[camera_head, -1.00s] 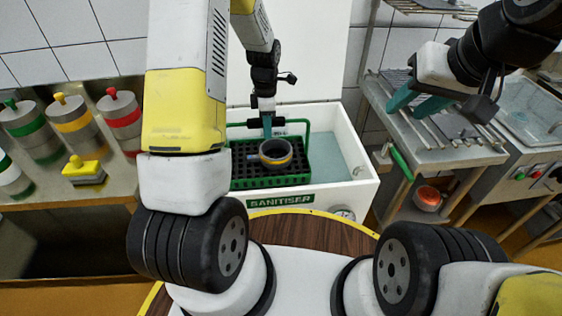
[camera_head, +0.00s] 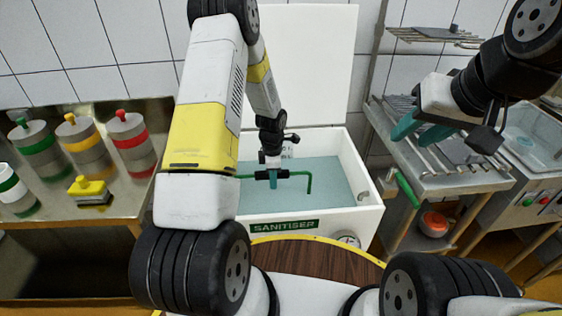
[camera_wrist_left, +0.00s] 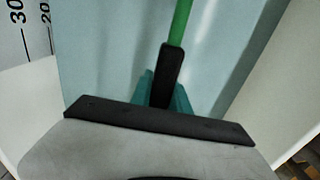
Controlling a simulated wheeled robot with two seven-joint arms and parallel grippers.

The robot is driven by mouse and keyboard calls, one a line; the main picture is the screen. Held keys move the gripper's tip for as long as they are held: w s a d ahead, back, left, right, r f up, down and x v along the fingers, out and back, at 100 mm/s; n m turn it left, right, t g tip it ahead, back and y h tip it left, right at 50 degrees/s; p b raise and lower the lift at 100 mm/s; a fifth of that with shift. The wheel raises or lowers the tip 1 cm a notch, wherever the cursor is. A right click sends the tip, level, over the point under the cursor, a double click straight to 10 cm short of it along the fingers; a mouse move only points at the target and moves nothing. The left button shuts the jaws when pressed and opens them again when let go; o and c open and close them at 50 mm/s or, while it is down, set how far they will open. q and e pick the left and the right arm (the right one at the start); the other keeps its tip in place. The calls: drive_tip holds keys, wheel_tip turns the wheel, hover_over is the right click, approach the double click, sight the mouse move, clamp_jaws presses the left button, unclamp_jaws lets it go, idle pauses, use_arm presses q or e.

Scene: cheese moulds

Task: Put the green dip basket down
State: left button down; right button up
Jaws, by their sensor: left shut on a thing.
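The sanitiser tank (camera_head: 268,228) is a white open bin of pale blue liquid with a green SANITISER label. The green dip basket's handle (camera_head: 309,183) stands above the liquid; the basket body and the ring-shaped mould it carried are hidden below the surface. My left gripper (camera_head: 273,182) is over the tank, shut on the black grip of the handle. In the left wrist view its teal fingers (camera_wrist_left: 165,95) close around the black grip (camera_wrist_left: 169,75), with the green bar (camera_wrist_left: 181,22) running on beyond it. My right gripper (camera_head: 420,130) is open and empty over the metal rack table at the right.
A metal draining table (camera_head: 440,182) stands right of the tank, with a basin (camera_head: 530,135) beyond it. Several lidded pots (camera_head: 82,140) and a yellow-handled brush (camera_head: 88,190) are on the left counter. An orange bowl (camera_head: 433,223) sits low under the table.

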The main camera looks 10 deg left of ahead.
use_arm(q)
drive_tip(key=c, duration=1.3)
unclamp_jaws()
drive_tip(key=shift+o, duration=0.2)
